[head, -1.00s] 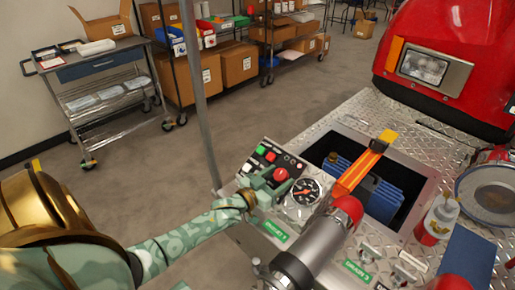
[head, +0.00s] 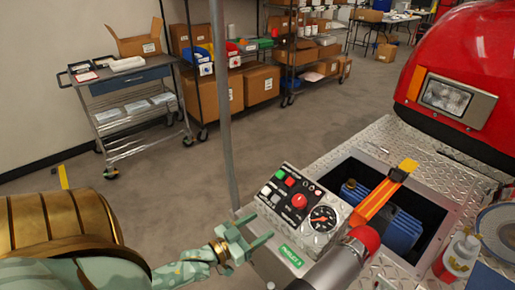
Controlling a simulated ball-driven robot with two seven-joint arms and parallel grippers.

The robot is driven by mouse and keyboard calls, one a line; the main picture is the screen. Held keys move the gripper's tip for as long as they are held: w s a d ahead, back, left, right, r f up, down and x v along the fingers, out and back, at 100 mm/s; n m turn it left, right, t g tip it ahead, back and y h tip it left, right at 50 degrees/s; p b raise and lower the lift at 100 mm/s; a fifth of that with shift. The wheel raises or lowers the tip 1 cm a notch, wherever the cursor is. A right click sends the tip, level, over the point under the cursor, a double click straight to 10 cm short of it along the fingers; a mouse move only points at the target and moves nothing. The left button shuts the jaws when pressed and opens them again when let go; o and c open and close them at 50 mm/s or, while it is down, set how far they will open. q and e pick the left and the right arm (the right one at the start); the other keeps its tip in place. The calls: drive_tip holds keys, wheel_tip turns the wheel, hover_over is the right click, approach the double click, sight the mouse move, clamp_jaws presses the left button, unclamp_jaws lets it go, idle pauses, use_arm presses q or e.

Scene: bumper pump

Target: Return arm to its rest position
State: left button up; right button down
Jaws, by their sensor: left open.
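My left gripper (head: 256,243) is a pale green two-finger gripper at the end of my green patterned arm, which comes in from the lower left. Its fingers are apart with nothing between them. It is in front of and left of the control panel (head: 294,201), apart from the buttons. My right gripper does not show.
A metal pipe with a red end (head: 364,240) lies right of the panel. A bottle (head: 459,256) stands at right. A grey pole (head: 222,100) rises left of the panel. Open floor lies behind.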

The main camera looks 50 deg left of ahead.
use_arm(q)
drive_tip(key=shift+f, duration=0.1)
drive_tip(key=s+a+f+m+g+y, duration=0.15)
drive_tip(key=s+f+g, duration=0.45)
drive_tip(key=s+f, duration=0.6)
drive_tip(key=s+d+f+g+y, duration=0.15)
drive_tip(key=s+f+g, duration=0.5)
drive_tip(key=f, duration=1.05)
drive_tip(key=s+d+f+g, duration=0.1)
drive_tip(key=s+d+f, duration=0.1)
drive_tip(key=s, duration=0.4)
drive_tip(key=s+d+f+g, duration=0.2)
drive_tip(key=s+d+f, duration=0.1)
drive_tip(key=s+d, duration=0.2)
drive_tip(key=s+d+f+g, duration=0.1)
drive_tip(key=s+d+f, duration=0.1)
drive_tip(key=s, duration=0.6)
drive_tip(key=shift+s+d+f+m+g, duration=0.2)
drive_tip(key=shift+d+f+m+g, duration=0.2)
drive_tip(key=shift+d, duration=0.4)
drive_tip(key=shift+a+r, duration=0.1)
